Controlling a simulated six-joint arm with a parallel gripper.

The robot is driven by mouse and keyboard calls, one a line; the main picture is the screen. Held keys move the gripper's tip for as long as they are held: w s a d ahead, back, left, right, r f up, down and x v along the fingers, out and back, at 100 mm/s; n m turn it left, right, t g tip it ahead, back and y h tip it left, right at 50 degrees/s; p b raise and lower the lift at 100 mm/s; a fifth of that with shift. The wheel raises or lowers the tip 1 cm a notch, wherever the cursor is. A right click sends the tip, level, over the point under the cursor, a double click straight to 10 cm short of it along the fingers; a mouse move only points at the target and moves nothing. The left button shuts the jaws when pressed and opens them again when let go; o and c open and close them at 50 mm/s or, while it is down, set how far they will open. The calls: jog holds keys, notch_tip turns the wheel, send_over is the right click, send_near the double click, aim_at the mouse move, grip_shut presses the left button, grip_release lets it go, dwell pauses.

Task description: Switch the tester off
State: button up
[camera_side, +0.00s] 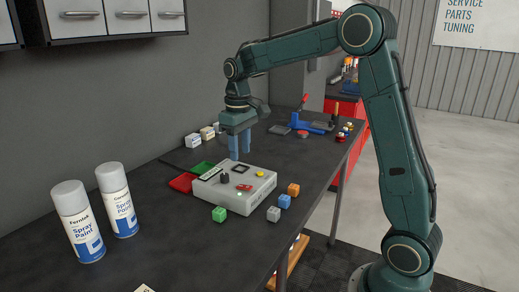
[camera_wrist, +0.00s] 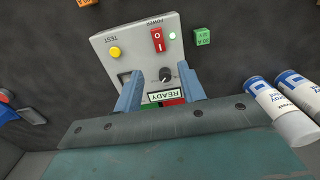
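The tester is a light grey box (camera_side: 252,200) on the dark bench, also in the wrist view (camera_wrist: 112,46). I cannot tell which side of the rocker is pressed in. My gripper (camera_side: 239,157) points down over the tester's far part. In the wrist view my gripper (camera_wrist: 160,70) is open and empty, its fingers either side of the knob, apart from the rocker.
Green (camera_side: 219,214), grey (camera_side: 273,214), blue (camera_side: 284,201) and orange (camera_side: 293,189) cubes lie near the tester. A red tray (camera_side: 182,183) and a green tray (camera_side: 202,168) lie behind it. Two spray cans (camera_side: 78,225) (camera_side: 117,202) stand at the left.

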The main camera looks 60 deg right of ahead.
aim_at(242, 186)
notch_tip(242, 186, down, 10)
dwell(0.5)
grip_shut()
